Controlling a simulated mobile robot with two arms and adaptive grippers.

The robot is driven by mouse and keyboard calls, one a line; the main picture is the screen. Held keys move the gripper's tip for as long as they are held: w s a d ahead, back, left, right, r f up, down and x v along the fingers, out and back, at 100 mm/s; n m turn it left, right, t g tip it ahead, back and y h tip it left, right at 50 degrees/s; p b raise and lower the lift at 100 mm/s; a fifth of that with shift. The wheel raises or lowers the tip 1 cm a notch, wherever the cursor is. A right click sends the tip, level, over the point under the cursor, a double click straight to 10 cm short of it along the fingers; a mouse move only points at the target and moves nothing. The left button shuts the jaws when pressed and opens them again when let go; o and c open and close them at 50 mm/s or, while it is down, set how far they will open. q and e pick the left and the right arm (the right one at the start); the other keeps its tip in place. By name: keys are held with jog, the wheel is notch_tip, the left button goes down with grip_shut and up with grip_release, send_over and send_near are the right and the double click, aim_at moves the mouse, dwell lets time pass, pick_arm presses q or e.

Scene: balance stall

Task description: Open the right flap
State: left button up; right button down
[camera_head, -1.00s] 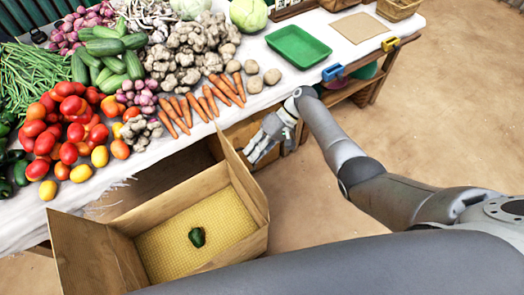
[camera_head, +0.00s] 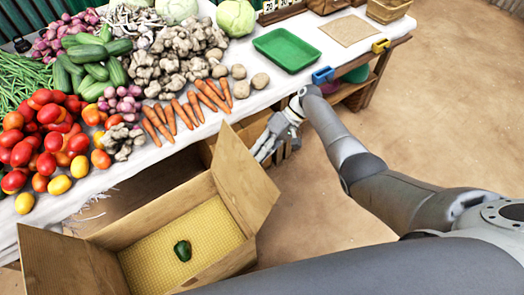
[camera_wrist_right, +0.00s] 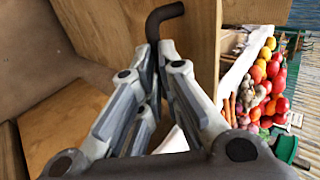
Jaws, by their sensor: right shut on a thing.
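An open box (camera_head: 125,225) stands at the table's front edge. Its right flap (camera_head: 243,172) is raised and leans outward to the right. Its left flap (camera_head: 62,265) is spread at the lower left. A green pepper (camera_head: 182,250) lies on the yellow floor inside. My right gripper (camera_head: 261,156) is at the outer side of the right flap, near its upper edge. In the right wrist view its fingers (camera_wrist_right: 158,50) are shut on a dark bent handle (camera_wrist_right: 160,18) in front of a wooden panel. My left gripper is not in view.
The table holds tomatoes (camera_head: 50,145), carrots (camera_head: 188,108), a green tray (camera_head: 291,48) and other vegetables. Blue (camera_head: 323,75) and yellow (camera_head: 381,46) clips sit on its front edge. The dirt floor (camera_head: 460,100) to the right is clear.

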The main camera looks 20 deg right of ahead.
jog(key=c, duration=2.1)
grip_release()
jog(key=shift+s+a+f+g, duration=0.15)
jog(key=shift+a+f, duration=0.1)
jog(key=shift+f, duration=0.25)
jog(key=shift+s+a+f+g, duration=0.15)
jog(key=shift+a+f, duration=0.1)
jog(key=shift+f, duration=0.2)
jog(key=shift+o, duration=1.1)
jog(key=shift+w+r, duration=0.1)
jog(key=shift+w, duration=0.05)
jog(key=o, duration=0.4)
jog(key=shift+d+r, duration=0.1)
jog(key=shift+r, duration=0.1)
jog(key=shift+c, duration=0.2)
jog(key=shift+d, duration=0.15)
jog(key=v, duration=1.2)
